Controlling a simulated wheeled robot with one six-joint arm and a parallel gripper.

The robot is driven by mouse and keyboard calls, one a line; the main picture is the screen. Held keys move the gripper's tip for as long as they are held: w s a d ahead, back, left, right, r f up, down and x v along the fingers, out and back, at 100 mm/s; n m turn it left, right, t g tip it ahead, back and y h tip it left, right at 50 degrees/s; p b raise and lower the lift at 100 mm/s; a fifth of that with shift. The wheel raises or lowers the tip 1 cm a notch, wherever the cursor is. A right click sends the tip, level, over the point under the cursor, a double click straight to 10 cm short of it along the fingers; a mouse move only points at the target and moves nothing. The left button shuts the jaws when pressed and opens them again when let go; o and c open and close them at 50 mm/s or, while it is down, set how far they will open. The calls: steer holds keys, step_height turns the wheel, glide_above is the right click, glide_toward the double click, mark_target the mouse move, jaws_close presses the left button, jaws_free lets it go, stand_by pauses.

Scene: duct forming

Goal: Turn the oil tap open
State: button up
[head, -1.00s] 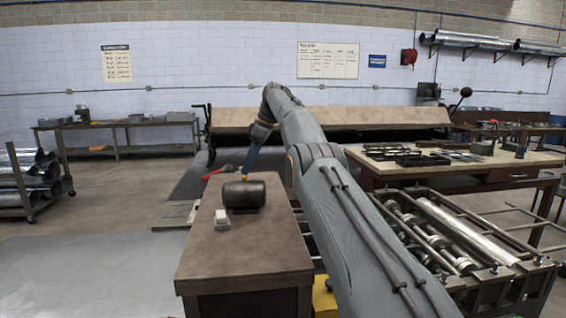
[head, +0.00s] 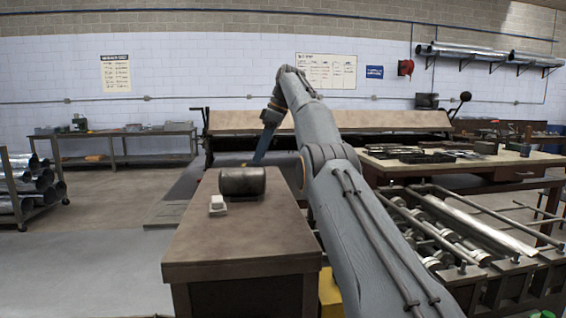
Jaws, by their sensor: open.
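A dark metal drum (head: 242,182) lies on its side on the brown-topped bench (head: 235,235) in the head view. I cannot make out an oil tap on it; the drum's far side is hidden. My arm reaches forward past the drum's right side.
A small white block (head: 217,206) sits on the bench in front of the drum. A machine with rollers (head: 440,235) stands close on the right, beside my arm. A worktable (head: 470,163) with dark parts is behind it. Grey floor (head: 90,265) is clear at the left.

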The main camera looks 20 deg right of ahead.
steer(key=s+d+b, duration=0.3)
steer(key=d+b, duration=0.3)
steer(key=shift+s+d, duration=0.2)
steer(key=shift+d, duration=0.2)
steer(key=shift+s, duration=0.1)
